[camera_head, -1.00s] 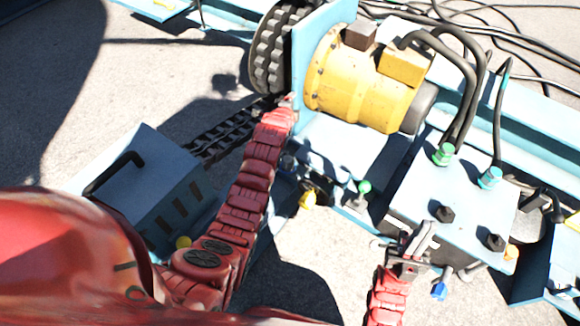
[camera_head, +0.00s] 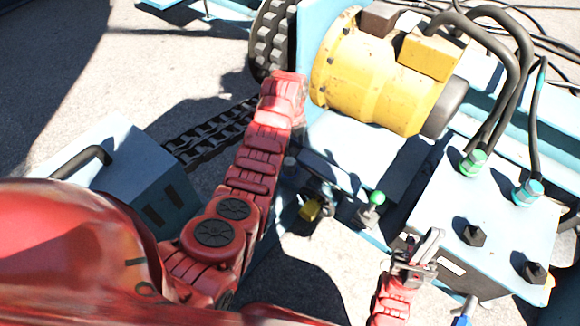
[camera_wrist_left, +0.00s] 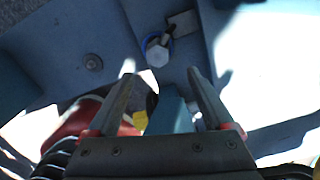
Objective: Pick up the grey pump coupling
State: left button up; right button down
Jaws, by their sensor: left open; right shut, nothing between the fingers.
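A small pale grey piece (camera_wrist_left: 157,54) in a blue ring lies just beyond my left fingertips in the left wrist view; it may be the pump coupling, but I cannot be sure. My left gripper (camera_wrist_left: 161,76) is open, with its fingers apart and nothing clearly held. In the head view its fingers are hidden behind the end of my red left arm, beside the yellow motor (camera_head: 375,80). My right gripper (camera_head: 432,243) is shut and empty at the near edge of the light blue box.
The light blue box (camera_head: 490,215) carries green (camera_head: 472,162) and cyan (camera_head: 528,192) hose fittings and dark bolts. Thick black hoses (camera_head: 515,75) arch above it. A black-handled blue box (camera_head: 125,165) stands left. Bare concrete (camera_head: 335,265) shows between the arms.

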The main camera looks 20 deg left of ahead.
aim_at(291, 162)
pick_arm(q)
notch_tip(291, 162, down, 5)
jog(key=shift+f+b, duration=0.2)
jog(key=shift+b, duration=0.4)
jog(key=f, duration=0.1)
jog(key=f+b, duration=0.1)
jog(key=f, duration=0.1)
jog(key=f+b, duration=0.1)
jog(key=f, duration=0.1)
jog(key=shift+s+f, duration=0.15)
jog(key=shift+s, duration=0.15)
grip_shut()
